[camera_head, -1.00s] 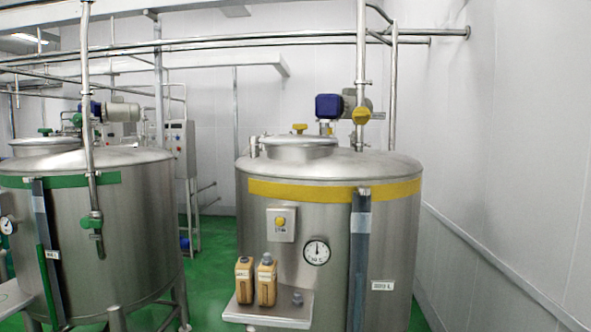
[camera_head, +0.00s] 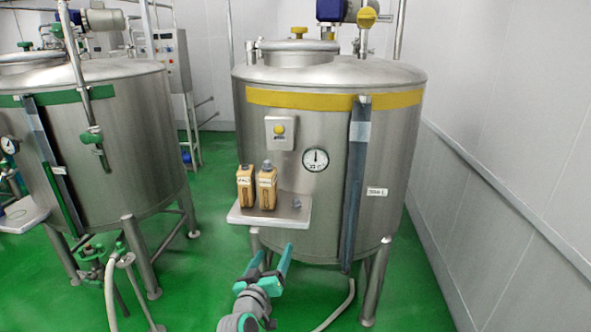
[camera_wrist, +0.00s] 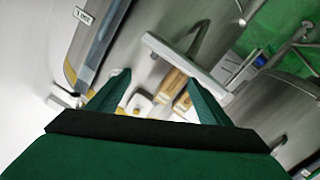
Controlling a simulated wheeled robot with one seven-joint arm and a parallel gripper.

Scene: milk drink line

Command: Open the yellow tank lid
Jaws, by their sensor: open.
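The yellow-banded steel tank (camera_head: 280,163) stands right of centre in the head view. Its domed lid (camera_head: 297,54) sits shut on top, toward the left, with a yellow knob (camera_head: 299,31) behind it. My gripper (camera_head: 272,252) is low in front of the tank, below the small shelf, well apart from the lid. It is open and empty, its two green fingers spread. In the wrist view the fingers (camera_wrist: 158,95) frame the shelf and the tank side, seen tilted; the lid cannot be made out there.
A gauge (camera_head: 315,159) and a yellow-button box (camera_head: 280,133) are above. A green-banded tank (camera_head: 125,130) stands left. A white wall (camera_head: 510,120) is right; green floor lies between the tanks.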

